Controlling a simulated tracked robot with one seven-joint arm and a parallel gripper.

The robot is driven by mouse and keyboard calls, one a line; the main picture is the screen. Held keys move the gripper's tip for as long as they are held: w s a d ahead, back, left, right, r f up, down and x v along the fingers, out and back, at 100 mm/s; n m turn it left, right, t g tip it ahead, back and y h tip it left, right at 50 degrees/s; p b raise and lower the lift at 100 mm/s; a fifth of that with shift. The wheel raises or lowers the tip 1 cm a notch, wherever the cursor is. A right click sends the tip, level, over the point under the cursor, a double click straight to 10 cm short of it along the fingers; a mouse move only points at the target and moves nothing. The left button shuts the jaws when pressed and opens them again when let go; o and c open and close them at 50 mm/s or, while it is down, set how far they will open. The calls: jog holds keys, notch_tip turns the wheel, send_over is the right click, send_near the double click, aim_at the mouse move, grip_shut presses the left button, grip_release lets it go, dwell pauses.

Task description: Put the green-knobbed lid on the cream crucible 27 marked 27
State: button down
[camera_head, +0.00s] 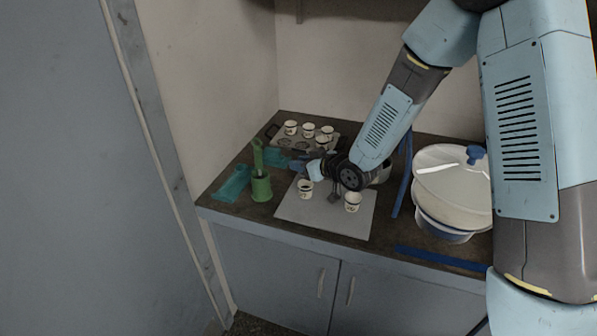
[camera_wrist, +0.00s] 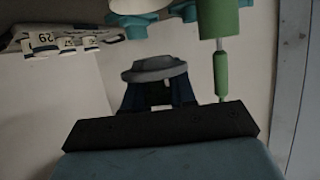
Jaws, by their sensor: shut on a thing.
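In the wrist view my gripper (camera_wrist: 160,92) is shut on a grey, round, disc-like piece (camera_wrist: 153,68), which looks like the lid. The fingers hide its grip point, and I cannot see a green knob. In the head view my gripper (camera_head: 322,169) reaches left over the grey mat (camera_head: 325,213), above its back part. Two cream crucibles stand upright on the mat, one at the left (camera_head: 305,187) and one at the front right (camera_head: 352,203). Both look open on top. Their numbers are too small to read, so I cannot tell which is 27.
Several cream crucibles (camera_head: 308,130) stand on a pale rack at the back. A green holder with a tool (camera_head: 261,188) and a teal piece (camera_head: 231,185) are at the left. A large white lidded vessel (camera_head: 452,185) stands at the right, with a blue strip (camera_head: 440,260) in front.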

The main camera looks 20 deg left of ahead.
aim_at(300, 174)
jog(key=f, duration=0.4)
jog(key=shift+w+a, duration=0.25)
jog(key=shift+w, duration=0.05)
jog(key=shift+s+a+r, duration=0.1)
jog(key=shift+f, duration=0.35)
jog(key=c, duration=0.9)
grip_release()
